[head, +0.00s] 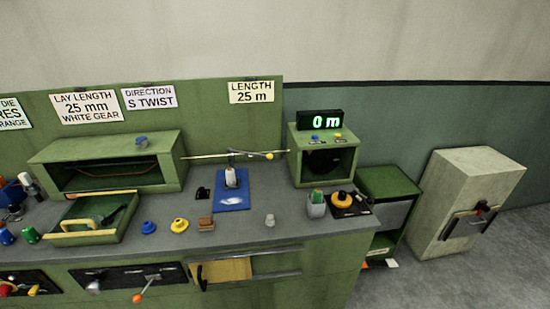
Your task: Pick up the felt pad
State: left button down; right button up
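I cannot tell for certain which thing is the felt pad. A small brown block (206,224) lies on the grey bench top (250,235), left of centre near the front edge. A blue mat (231,203) lies behind it to the right, with a pale upright item (231,177) standing on it. A tan flat piece (227,270) shows at the partly open drawer below the bench top. Neither of my grippers shows in the head view, and nothing is seen being held.
A green tray (112,234) with a yellow handle, a blue knob (148,227) and a yellow knob (179,225) are to the left. A grey cup (316,207) and a yellow round part (343,199) stand right. A pale cabinet (468,200) stands on the floor beyond.

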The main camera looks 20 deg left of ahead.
aim_at(205, 225)
jog(key=u, duration=1.4)
jog(key=i+j+z, duration=0.25)
jog(key=j, duration=0.2)
